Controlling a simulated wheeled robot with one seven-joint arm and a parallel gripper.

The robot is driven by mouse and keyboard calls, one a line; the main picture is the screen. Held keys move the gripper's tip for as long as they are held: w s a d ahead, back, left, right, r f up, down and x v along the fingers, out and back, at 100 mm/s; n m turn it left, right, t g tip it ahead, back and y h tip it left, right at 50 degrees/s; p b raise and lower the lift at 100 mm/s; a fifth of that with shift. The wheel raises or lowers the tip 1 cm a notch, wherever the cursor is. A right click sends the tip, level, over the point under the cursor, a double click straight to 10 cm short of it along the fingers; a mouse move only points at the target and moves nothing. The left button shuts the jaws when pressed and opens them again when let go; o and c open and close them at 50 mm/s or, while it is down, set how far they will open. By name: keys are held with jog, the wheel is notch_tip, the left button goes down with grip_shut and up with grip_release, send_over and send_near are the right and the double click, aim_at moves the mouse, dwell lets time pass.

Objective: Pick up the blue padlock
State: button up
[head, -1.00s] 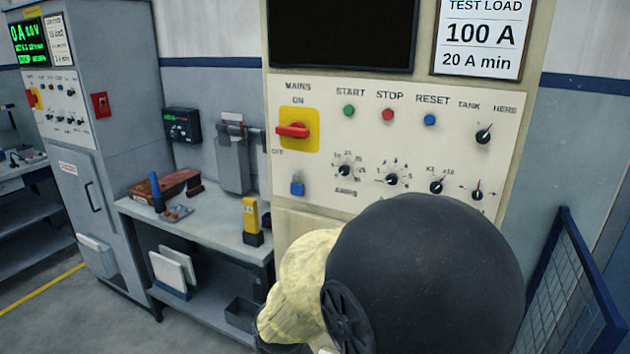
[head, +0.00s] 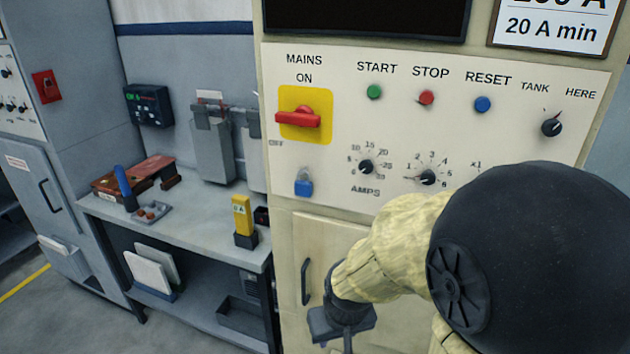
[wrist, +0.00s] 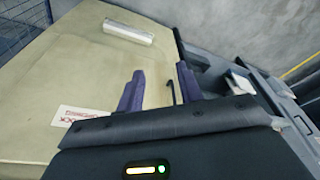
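The blue padlock (head: 303,184) hangs on the cream control panel (head: 340,227), below the red MAINS switch (head: 298,119) and its yellow plate, in the head view. I do not make it out in the wrist view. My gripper (wrist: 160,80) shows two purple fingers set apart, with nothing between them in the wrist view. In the head view the gripper's body is at the bottom, below the padlock and slightly to its right, in front of the cabinet door; its fingertips are not clear there.
The cabinet door has a dark handle (head: 306,282). To the left a grey workbench (head: 190,222) holds a yellow meter (head: 243,215), a blue-handled tool (head: 125,188) and a red-brown case (head: 135,174). The space directly before the padlock looks clear.

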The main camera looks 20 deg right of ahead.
jog(key=shift+s, duration=0.1)
jog(key=o, duration=0.3)
jog(key=shift+a, duration=0.1)
jog(key=o, duration=0.3)
jog(key=shift+w+a+r, duration=0.1)
jog(key=shift+w, duration=0.1)
jog(key=w+a+r+m+t+h+p, duration=0.1)
jog(key=w+a+r+m+t+p, duration=0.2)
jog(key=w, duration=0.4)
jog(key=w+a+r+m+t+h+p, duration=0.1)
jog(key=w+a+r+t+h+p, duration=0.2)
jog(key=w, duration=0.5)
jog(key=a+r+m+t+h+p, duration=0.3)
jog(key=r+t+h+p, duration=0.1)
jog(key=r, duration=0.7)
jog(key=shift+w+a+t+h+p, duration=0.15)
jog(key=shift+w+t+h+p, duration=0.15)
jog(key=shift+h+p, duration=0.45)
